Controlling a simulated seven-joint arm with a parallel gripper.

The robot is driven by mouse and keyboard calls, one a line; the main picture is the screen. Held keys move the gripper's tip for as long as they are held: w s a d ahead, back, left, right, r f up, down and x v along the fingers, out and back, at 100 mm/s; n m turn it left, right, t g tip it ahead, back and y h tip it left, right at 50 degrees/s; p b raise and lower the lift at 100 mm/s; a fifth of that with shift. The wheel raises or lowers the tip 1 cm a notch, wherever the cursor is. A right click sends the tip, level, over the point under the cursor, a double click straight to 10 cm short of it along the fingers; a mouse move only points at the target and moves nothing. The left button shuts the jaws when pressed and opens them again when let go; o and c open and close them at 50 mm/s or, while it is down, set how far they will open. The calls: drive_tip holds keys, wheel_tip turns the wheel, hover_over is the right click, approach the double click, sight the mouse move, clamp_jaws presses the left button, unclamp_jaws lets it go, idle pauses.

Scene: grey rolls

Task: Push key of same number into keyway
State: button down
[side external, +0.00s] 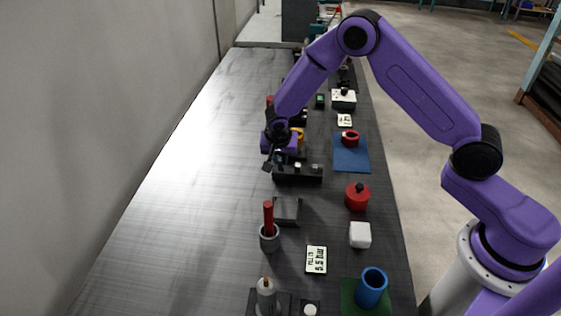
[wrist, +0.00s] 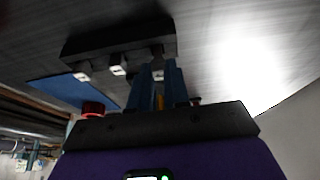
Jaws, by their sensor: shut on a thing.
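A long black block (side external: 297,175) lies on the bench, with two small pale keys (side external: 299,166) standing along its far edge in the side view. In the wrist view the block (wrist: 120,40) crosses the upper left, with pale keys (wrist: 118,68) along its near side. My gripper (side external: 270,164) is at the block's left end in the side view. In the wrist view its two blue fingers (wrist: 163,70) are close together on a small pale key (wrist: 157,75) by the block's end. The fingers partly hide this key. Its number and how deep it sits cannot be read.
A blue mat (side external: 351,155) with a red ring (side external: 350,137) lies right of my gripper. Nearer are a red lidded pot (side external: 357,197), a grey cup with a red rod (side external: 268,238) and a white cube (side external: 360,235). The bench's left side is clear up to the wall.

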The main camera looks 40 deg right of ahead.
drive_tip(key=s+d+r, duration=0.2)
drive_tip(key=s+r, duration=0.9)
drive_tip(key=s, duration=0.3)
drive_tip(key=r, duration=0.2)
hover_over(300, 132)
drive_tip(key=a, duration=0.1)
drive_tip(key=shift+s+f, duration=0.1)
drive_tip(key=shift+s, duration=0.3)
drive_tip(key=shift+f, duration=2.85)
drive_tip(key=shift+f, duration=2.15)
drive_tip(key=c, duration=1)
unclamp_jaws()
